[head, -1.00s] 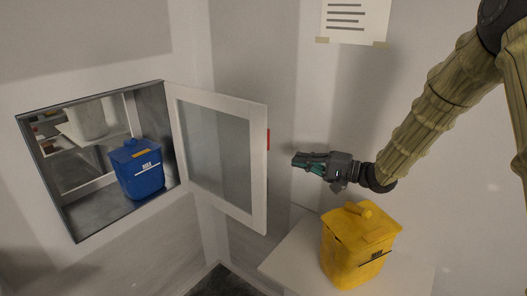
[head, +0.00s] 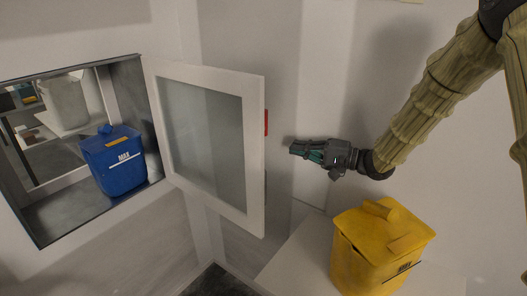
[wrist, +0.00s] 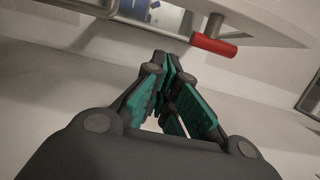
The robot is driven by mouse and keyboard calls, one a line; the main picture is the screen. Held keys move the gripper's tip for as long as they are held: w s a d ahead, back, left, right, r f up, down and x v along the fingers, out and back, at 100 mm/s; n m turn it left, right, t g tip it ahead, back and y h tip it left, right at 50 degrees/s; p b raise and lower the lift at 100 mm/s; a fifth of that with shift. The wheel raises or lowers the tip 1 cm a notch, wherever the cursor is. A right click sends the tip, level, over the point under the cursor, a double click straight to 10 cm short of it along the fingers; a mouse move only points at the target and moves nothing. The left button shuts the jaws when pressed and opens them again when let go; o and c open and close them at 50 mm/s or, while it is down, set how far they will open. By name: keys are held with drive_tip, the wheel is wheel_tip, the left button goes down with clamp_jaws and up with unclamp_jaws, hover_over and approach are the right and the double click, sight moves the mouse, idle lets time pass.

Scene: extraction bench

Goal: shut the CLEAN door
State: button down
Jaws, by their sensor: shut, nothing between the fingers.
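The CLEAN door, a white-framed glass panel (head: 207,140), stands swung open from the right side of the wall hatch (head: 22,222). Its red handle shows at the door's free edge in the head view (head: 266,122) and, as a red grip, in the wrist view (wrist: 213,45). My gripper (head: 293,148) is shut and empty, just to the right of the door's free edge and a little below the handle. In the wrist view its green-padded fingers (wrist: 168,62) meet near the handle, with a gap between them and it.
A blue lidded bin (head: 113,165) stands inside the hatch, with shelves and a pale container (head: 65,103) beyond. A yellow lidded bin (head: 370,255) stands on a white bench (head: 290,262) below my gripper. A wall is close behind the arm.

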sight(259, 147)
drive_tip(key=shift+w+a+r+p, duration=0.15)
drive_tip(key=shift+a+p, duration=1.1)
drive_tip(key=shift+a, duration=1.7)
drive_tip(key=shift+w+a+f+p, duration=0.15)
drive_tip(key=shift+a+p, duration=1.1)
drive_tip(key=shift+a, duration=1.65)
drive_tip(key=shift+s+r, duration=0.1)
